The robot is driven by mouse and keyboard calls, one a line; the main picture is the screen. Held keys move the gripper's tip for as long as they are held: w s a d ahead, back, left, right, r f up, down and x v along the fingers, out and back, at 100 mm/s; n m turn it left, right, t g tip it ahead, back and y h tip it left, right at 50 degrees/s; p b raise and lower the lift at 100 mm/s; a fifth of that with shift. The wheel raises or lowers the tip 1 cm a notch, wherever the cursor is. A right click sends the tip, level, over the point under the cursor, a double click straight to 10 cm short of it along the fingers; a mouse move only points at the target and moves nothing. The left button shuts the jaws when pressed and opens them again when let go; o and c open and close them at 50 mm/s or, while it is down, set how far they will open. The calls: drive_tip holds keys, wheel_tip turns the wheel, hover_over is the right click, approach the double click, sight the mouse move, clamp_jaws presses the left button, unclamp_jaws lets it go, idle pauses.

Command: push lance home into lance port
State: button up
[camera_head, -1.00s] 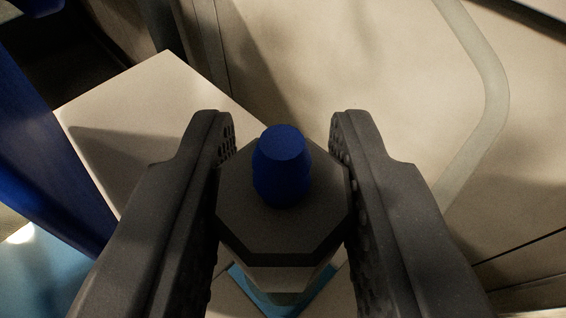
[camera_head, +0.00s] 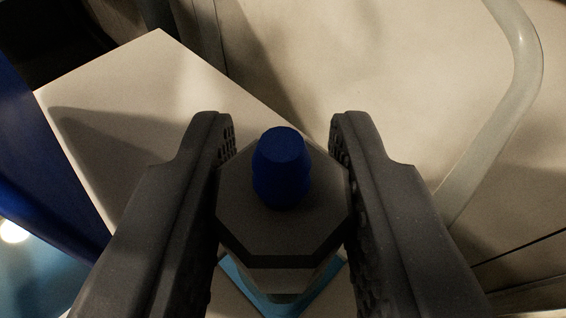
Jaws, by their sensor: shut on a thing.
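My gripper (camera_head: 282,165) is shut on the lance, one dark finger on each side of it. The lance's dark grey octagonal head (camera_head: 282,232) fills the space between the fingers, with a blue rounded knob (camera_head: 281,168) on top. Below the head, a paler part of the lance shows, with a light blue edged piece (camera_head: 270,300) beneath it at the bottom of the picture. That piece may belong to the port, but I cannot tell. The lance's lower end and any port opening are hidden under the head.
A pale box-like block (camera_head: 150,100) stands at the left, with a shadow on it. A blue upright part (camera_head: 40,170) is at the far left. A pale panel (camera_head: 330,60) lies behind, with a curved light pipe (camera_head: 505,110) at the right.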

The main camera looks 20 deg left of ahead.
drive_tip(key=shift+f, duration=0.35)
drive_tip(key=o, duration=0.9)
drive_tip(key=shift+b+v, duration=0.75)
drive_tip(key=shift+v, duration=2.95)
drive_tip(key=shift+d, duration=0.1)
